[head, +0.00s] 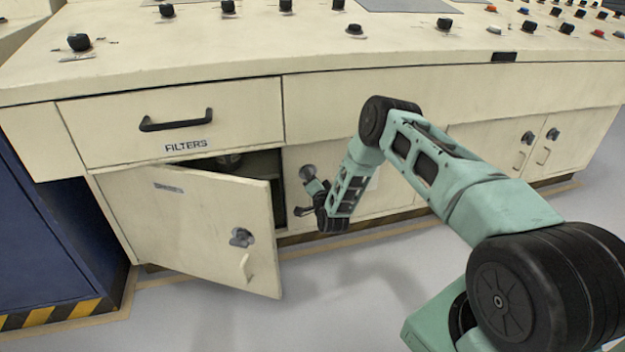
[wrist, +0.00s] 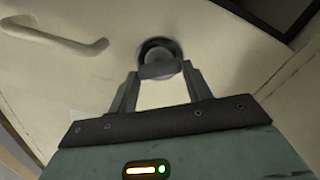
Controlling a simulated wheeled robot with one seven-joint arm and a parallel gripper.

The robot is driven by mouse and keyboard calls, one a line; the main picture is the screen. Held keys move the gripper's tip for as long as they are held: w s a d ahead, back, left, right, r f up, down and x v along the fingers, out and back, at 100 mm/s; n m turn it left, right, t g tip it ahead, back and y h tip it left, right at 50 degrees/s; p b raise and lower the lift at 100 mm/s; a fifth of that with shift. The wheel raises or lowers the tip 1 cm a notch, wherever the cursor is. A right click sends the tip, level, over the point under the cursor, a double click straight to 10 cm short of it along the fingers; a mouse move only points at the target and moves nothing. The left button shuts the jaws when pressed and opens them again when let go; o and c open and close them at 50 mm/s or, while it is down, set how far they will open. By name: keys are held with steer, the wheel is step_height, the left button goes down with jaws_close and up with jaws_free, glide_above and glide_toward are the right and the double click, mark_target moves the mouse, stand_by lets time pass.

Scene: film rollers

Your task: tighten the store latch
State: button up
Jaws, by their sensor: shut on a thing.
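My gripper (head: 309,184) is at the closed cream cabinet door, just right of the open compartment. In the wrist view its jaws (wrist: 160,72) are shut on a round grey latch knob (wrist: 159,52) that sits in a dark ring. The same knob (head: 307,172) shows in the head view beside the gripper. A pale bar handle (wrist: 62,40) lies left of the knob in the wrist view. Which way the latch is turned cannot be told. No readable store label shows on this door.
The left cabinet door (head: 190,225) hangs open toward me, with its own latch (head: 242,237) and handle (head: 246,267). A drawer marked FILTERS (head: 180,125) is above it. Closed doors with latches (head: 527,138) stand at right. The grey floor (head: 330,310) in front is clear.

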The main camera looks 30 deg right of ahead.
steer(key=m, duration=0.5)
steer(key=shift+f+m, duration=0.15)
steer(key=shift+m, duration=0.25)
stand_by(0.4)
steer(key=o, duration=1)
steer(key=shift+s, duration=0.1)
steer(key=p+v, duration=0.5)
steer(key=v, duration=1.2)
steer(key=shift+s, duration=0.15)
